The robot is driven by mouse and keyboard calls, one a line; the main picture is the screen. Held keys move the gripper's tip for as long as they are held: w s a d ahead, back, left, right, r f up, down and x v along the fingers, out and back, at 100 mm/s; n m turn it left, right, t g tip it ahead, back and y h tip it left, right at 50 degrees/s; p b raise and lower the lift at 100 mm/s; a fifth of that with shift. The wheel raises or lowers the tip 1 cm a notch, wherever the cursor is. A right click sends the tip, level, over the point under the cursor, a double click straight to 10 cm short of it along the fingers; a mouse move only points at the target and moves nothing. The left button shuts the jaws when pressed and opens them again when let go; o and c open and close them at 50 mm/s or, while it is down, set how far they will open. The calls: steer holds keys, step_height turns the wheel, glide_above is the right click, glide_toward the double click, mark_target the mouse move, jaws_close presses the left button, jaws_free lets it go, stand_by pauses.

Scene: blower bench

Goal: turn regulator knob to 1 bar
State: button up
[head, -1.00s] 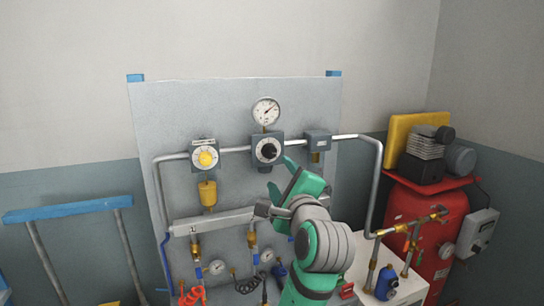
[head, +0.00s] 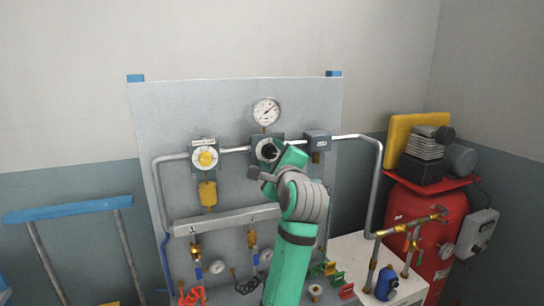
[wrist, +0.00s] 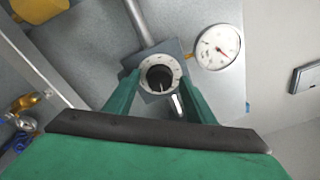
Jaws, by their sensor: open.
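The regulator (head: 281,139) is a grey box on the upright panel with a black knob inside a white scale ring. In the wrist view the black knob (wrist: 159,77) lies between my fingers, with a pale pointer line toward the lower part of the ring. The scale figures are too small to read. The round pressure gauge (head: 266,111) is above the regulator; its red needle also shows in the wrist view (wrist: 217,47). My gripper (wrist: 158,92) is open, its green fingers on either side of the knob. Contact cannot be told. In the head view my gripper partly covers the knob.
A yellow knob (head: 206,158) on another grey unit is to the left. A small grey box (head: 317,141) sits close on the right, joined by pipe. A red tank (head: 432,225) stands at right.

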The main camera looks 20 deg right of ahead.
steer(key=shift+w, duration=0.1)
steer(key=c, duration=1)
steer(key=shift+c, duration=0.2)
